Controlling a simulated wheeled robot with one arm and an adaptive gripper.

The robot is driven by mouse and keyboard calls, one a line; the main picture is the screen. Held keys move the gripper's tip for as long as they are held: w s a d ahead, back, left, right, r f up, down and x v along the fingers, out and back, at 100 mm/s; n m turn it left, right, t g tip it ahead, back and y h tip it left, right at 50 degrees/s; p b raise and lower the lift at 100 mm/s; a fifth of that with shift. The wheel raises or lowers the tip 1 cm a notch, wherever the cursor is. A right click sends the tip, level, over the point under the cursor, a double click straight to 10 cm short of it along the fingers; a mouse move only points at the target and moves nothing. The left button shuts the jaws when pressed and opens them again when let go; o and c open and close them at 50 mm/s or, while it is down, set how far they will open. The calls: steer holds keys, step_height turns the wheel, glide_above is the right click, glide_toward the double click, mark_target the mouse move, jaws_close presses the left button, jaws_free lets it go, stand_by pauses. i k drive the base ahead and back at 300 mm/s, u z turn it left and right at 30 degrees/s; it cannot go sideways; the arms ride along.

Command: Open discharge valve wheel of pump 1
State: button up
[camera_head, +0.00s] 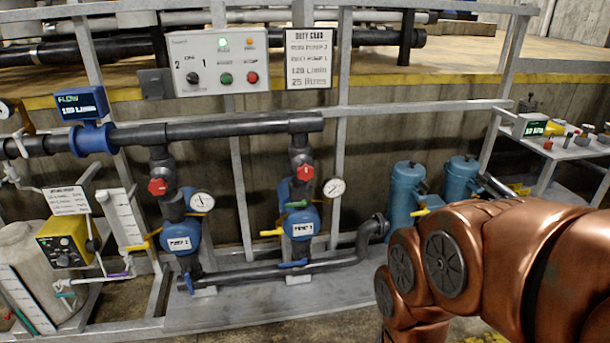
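Two blue pumps stand on the skid. The right pump's label appears to read PUMP 1 (301,222); the left pump (181,238) has a label too small to read surely. Above the right pump, a red valve wheel (305,173) sits on its dark vertical pipe. A similar red wheel (158,187) sits above the left pump. I cannot tell from the wheels whether the valves are open or shut. My gripper is not in view; only copper links of my arm show at the lower right, apart from both wheels.
A control box (222,62) with lit lamps and a duty card (308,58) hang above. White gauges (334,188) sit beside the pumps. Blue canisters (405,195) stand right of the right pump. Grey frame posts (241,190) stand behind the pipes. A dosing tank (30,255) is at left.

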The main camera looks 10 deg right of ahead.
mark_target(305, 173)
steer(key=u, duration=0.45)
steer(key=k, duration=0.5)
steer(key=u, duration=1.2)
steer(key=i, duration=1)
steer(key=z, duration=0.75)
steer(key=i, duration=0.4)
steer(key=z, duration=0.25)
